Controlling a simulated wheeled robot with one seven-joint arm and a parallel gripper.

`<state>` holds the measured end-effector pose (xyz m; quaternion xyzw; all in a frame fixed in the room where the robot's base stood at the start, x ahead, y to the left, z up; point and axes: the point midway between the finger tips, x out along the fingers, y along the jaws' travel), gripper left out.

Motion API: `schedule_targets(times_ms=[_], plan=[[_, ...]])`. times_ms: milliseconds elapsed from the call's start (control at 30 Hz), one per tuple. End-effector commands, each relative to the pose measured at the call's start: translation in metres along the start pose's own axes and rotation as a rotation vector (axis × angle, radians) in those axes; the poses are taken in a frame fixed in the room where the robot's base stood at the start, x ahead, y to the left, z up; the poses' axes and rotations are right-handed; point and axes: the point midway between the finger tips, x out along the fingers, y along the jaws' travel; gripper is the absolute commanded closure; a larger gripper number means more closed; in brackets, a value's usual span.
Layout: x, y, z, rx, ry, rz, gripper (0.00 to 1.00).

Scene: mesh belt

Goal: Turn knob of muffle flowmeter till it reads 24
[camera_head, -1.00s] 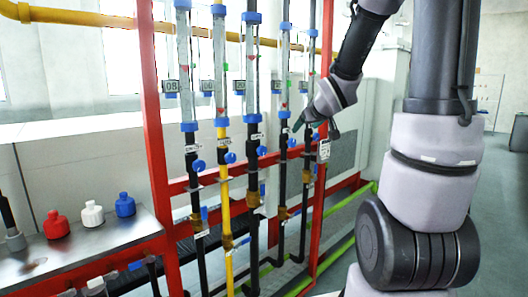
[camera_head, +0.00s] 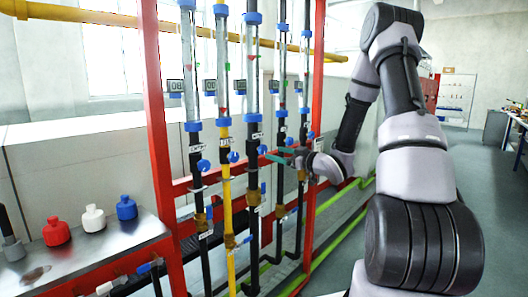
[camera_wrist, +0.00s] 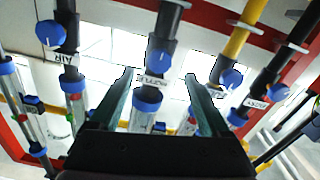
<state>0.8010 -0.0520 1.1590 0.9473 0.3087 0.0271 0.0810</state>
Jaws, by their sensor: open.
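The muffle flowmeter (camera_head: 252,62) is the third upright tube from the left, clear above with a black pipe below. Its round blue knob (camera_head: 262,150) faces right. In the wrist view, which is upside down, the muffle label (camera_wrist: 152,79) and the blue knob (camera_wrist: 158,58) appear between the fingers. My gripper (camera_head: 273,154) is open, with its green fingertips close to the right of the muffle knob. In the wrist view my gripper (camera_wrist: 160,76) has a finger on each side of the knob's line; contact cannot be told. The display reading (camera_head: 239,86) is too small to read.
The AIR knob (camera_wrist: 50,33) and the yellow pipe's knob (camera_wrist: 232,78) flank the muffle knob. A red frame (camera_head: 161,130) holds the flowmeters. A steel bench (camera_head: 105,245) with red, white and blue bottles stands at left. Open floor lies at right.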

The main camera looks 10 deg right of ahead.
Motion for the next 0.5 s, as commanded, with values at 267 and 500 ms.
schedule_targets(times_ms=[267,500], plan=[[0.052,0.000,0.000,-0.001,0.000,-0.001,0.19],[0.072,0.000,0.000,-0.001,-0.001,0.000,0.19]])
